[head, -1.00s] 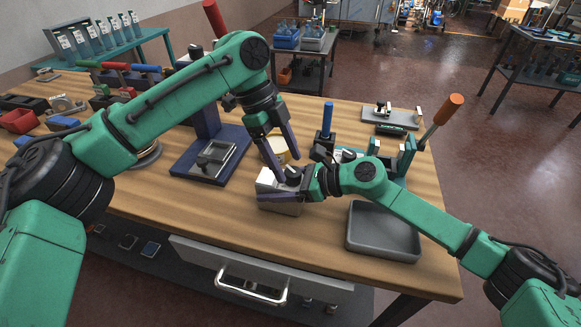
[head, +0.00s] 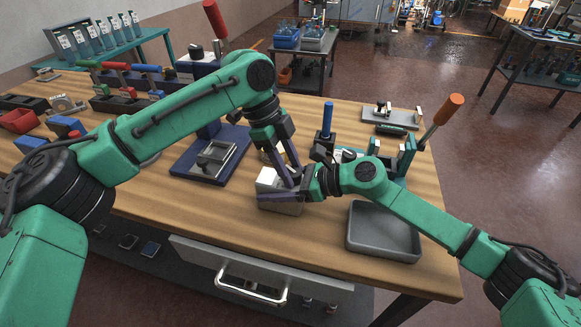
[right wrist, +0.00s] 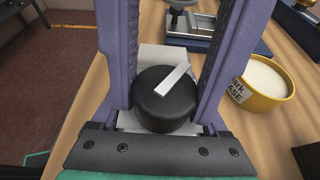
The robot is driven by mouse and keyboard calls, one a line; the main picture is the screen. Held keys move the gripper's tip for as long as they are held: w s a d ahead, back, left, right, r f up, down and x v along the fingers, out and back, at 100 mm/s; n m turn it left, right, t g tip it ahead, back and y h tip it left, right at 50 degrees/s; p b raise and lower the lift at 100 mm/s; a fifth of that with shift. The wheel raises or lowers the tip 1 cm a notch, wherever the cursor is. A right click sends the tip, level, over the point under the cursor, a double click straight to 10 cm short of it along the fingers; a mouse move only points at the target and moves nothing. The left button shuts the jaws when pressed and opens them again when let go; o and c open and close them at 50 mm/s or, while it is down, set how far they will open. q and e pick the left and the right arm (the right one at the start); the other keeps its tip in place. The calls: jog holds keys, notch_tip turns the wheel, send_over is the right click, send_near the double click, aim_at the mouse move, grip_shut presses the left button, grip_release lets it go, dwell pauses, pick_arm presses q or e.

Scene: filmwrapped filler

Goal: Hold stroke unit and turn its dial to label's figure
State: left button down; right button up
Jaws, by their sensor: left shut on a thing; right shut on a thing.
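The stroke unit (head: 284,208) is a pale grey box near the front of the wooden table. Its round black dial (right wrist: 165,108) has a light pointer bar slanting up and right in the right wrist view. The unit's label and the figures around the dial cannot be read; the fingers hide parts of both.
A grey tray (head: 384,254) stands just right of the unit. A blue press fixture (head: 190,178) is left of it. A yellow cup (right wrist: 243,102) with a partly visible label is close behind. A green fixture with an orange-handled lever (head: 441,122) stands behind the right arm.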

pick_arm(q)
jog(key=shift+s+n+t+h, duration=0.15)
jog(key=shift+n+t, duration=0.4)
jog(key=shift+n, duration=0.75)
jog(key=shift+n+t+h, duration=0.15)
jog(key=shift+n+t, duration=0.4)
jog(key=shift+n, duration=0.75)
jog(key=shift+c, duration=1.8)
grip_release()
